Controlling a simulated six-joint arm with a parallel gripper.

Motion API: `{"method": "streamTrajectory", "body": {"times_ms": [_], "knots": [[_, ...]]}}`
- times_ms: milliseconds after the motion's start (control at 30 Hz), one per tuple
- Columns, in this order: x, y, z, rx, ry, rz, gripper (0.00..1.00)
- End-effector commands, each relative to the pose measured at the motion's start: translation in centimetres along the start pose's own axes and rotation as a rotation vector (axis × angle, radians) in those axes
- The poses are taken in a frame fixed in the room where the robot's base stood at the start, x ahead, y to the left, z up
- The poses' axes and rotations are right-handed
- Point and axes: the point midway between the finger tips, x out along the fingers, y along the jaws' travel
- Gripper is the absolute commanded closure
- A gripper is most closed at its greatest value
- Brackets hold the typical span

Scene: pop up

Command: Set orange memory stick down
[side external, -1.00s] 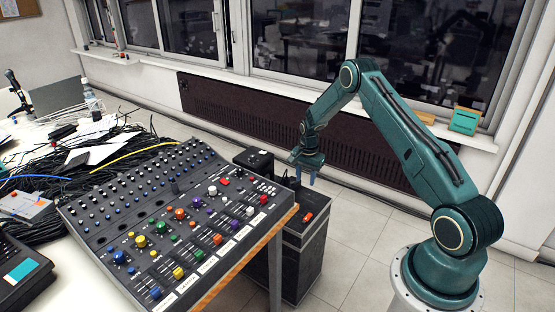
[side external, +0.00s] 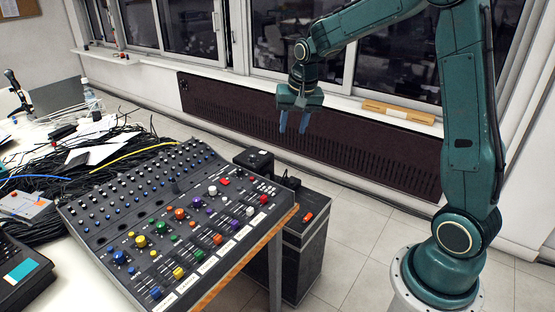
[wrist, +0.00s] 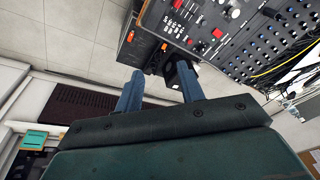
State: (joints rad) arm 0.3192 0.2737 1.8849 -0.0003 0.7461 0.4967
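A small orange item, which looks like the orange memory stick (side external: 308,217), lies on top of the black cabinet (side external: 303,262) to the right of the mixing console. My gripper (side external: 293,128) hangs in the air well above the cabinet, in front of the window sill, with its blue fingers pointing down. In the wrist view its two fingers (wrist: 160,88) are apart, with nothing held between them. Small orange spots show on and near the cabinet there, but I cannot tell which one is the stick.
The mixing console (side external: 180,220) stands on the table left of the cabinet. Black devices (side external: 254,160) sit on the cabinet's back part. A wooden block (side external: 398,112) lies on the window sill. A teal box (wrist: 35,139) shows in the wrist view. The floor right of the cabinet is clear.

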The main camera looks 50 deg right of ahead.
Motion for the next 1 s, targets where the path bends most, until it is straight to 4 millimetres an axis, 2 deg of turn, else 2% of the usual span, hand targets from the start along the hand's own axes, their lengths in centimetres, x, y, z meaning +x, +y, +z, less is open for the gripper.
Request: {"method": "streamTrajectory", "body": {"times_ms": [33, 200, 500, 700, 1000], "knots": [[-1.4, -0.2, 1.0, -0.033, 0.011, -0.01, 0.61], [-5.2, -0.4, 4.3, -0.142, 0.038, -0.035, 0.61], [-10.3, 0.6, 10.5, -0.334, 0.087, -0.078, 0.61], [-12.7, 1.9, 14.8, -0.461, 0.123, -0.107, 0.61], [-14.6, 4.7, 20.8, -0.649, 0.179, -0.148, 0.61]]}}
